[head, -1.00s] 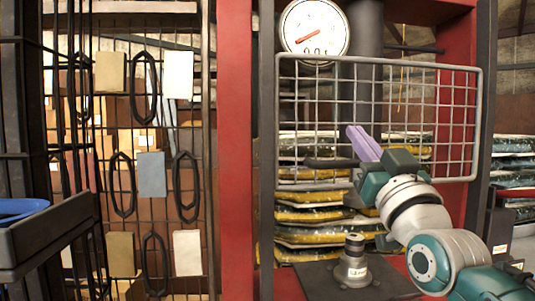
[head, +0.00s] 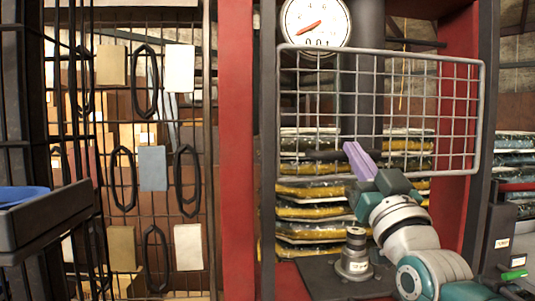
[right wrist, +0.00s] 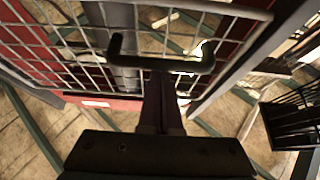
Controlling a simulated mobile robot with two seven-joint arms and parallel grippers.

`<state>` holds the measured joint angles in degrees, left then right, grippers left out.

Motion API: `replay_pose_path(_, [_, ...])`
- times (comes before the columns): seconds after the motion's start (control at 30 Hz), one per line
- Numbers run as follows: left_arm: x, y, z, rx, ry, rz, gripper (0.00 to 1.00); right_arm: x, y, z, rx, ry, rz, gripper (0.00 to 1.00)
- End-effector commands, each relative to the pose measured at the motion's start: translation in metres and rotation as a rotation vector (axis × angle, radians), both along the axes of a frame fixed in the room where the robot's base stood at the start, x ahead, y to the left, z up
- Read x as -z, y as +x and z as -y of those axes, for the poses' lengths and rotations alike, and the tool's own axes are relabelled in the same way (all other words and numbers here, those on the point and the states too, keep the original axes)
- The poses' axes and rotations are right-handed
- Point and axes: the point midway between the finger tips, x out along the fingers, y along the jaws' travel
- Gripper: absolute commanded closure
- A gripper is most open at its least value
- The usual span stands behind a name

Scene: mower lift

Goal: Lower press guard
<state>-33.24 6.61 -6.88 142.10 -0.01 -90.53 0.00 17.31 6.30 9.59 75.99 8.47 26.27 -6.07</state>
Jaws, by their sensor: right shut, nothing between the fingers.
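The press guard (head: 422,117) is a grey wire-mesh panel in a metal frame, hanging upright across the upper part of the red press opening. A dark bar handle (head: 324,155) sits near its lower edge; it also shows in the right wrist view (right wrist: 160,64), with the mesh behind it. My right gripper (head: 356,152) has purple fingers, shut and empty, just right of the handle's visible part in the head view. In the right wrist view its fingertips (right wrist: 160,76) reach the handle bar's middle; I cannot tell whether they touch. My left gripper is not in view.
The red press frame (head: 237,150) stands around the guard, with a round gauge (head: 316,23) above. A dark metal fitting (head: 354,255) stands on the plate below. A wire rack with hanging tags is at left, and a dark tray (head: 45,222) juts in there.

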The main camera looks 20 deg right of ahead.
Motion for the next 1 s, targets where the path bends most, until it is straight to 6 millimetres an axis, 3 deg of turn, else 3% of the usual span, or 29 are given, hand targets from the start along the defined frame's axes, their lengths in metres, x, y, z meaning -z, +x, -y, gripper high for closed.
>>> replay_pose_path(0.03, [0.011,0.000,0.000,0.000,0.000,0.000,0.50,0.014,0.001,0.000,0.000,0.002,-0.009,1.00])
replay_pose_path(0.6, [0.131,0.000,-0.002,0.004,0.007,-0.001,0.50,0.149,0.001,0.000,0.000,0.003,-0.012,1.00])
replay_pose_path(0.77, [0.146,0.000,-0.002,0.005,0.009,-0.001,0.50,0.165,0.001,0.000,-0.001,0.002,-0.010,1.00])
replay_pose_path(1.0, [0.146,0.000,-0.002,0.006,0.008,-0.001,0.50,0.165,0.001,0.000,0.000,0.002,-0.007,1.00])
